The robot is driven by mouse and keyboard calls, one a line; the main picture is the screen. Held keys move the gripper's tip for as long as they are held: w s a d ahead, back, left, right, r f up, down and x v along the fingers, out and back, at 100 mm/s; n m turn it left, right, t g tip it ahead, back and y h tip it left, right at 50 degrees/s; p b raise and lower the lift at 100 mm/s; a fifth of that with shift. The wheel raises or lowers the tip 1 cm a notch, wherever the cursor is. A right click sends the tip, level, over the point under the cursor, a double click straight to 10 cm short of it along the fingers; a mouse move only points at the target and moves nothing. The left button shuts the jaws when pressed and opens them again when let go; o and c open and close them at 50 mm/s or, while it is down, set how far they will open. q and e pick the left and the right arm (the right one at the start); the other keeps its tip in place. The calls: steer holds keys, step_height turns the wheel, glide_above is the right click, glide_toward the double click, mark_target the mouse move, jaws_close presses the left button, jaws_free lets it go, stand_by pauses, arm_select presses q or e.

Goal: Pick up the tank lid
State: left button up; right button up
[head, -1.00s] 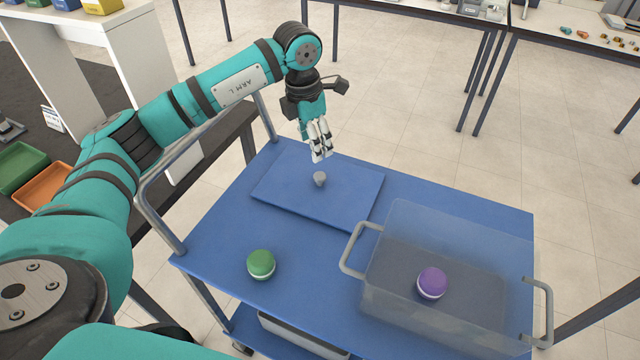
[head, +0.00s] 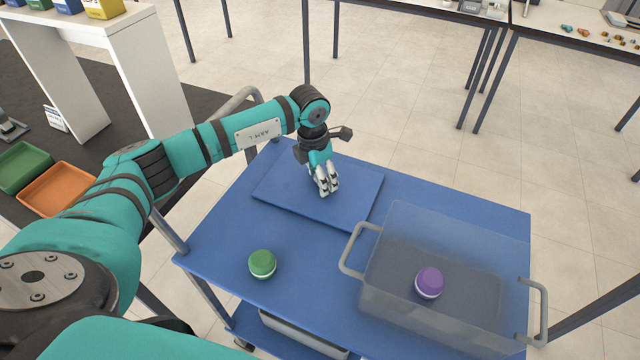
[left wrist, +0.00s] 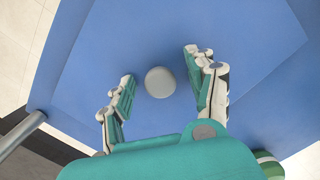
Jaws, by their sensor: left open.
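The tank lid (head: 285,190) is a flat blue panel lying on the blue cart top, with a small round grey knob in its middle. In the head view my left gripper (head: 328,192) is low over the lid and hides the knob. In the left wrist view the knob (left wrist: 160,82) shows between the two spread fingers of my left gripper (left wrist: 160,65), with a gap on each side. The left gripper is open and holds nothing. The clear tank (head: 400,315) with grey handles stands on the cart at the right. My right gripper is not in view.
A green and white round object (head: 262,264) sits on the cart top (head: 215,235) in front of the lid. A purple and white one (head: 429,283) shows at the tank. Green and orange bins (head: 58,190) are at the left. Tables stand behind.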

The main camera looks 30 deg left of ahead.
arm_select(q)
jaws_close()
stand_by(0.4)
